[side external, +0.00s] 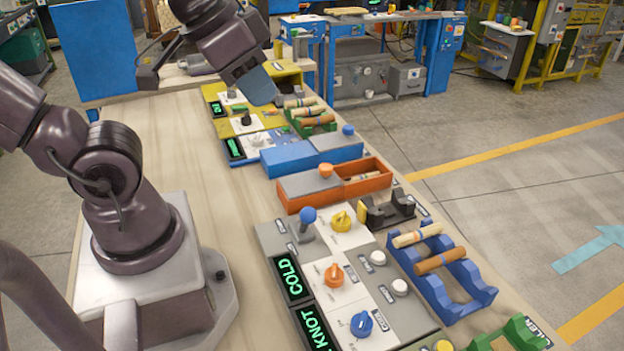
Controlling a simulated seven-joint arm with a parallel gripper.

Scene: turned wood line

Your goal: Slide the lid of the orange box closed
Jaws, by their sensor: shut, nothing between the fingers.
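The orange box (290,207) lies on the bench in the middle of the view. Its grey lid (309,184) with an orange knob (326,170) covers the left part. The right part is open, and a pale wooden piece (362,177) shows inside. My gripper (262,97) is up and to the left of the box, above the far part of the bench, apart from the lid and knob. It is shut and empty; its fingertips are small and hard to make out.
A blue box (288,161) with a grey lid and blue knob (348,130) stands right behind the orange box. In front are a blue-topped lever (308,216), a yellow knob (342,221) and a dark holder (388,212). The bench's left side (190,150) is clear.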

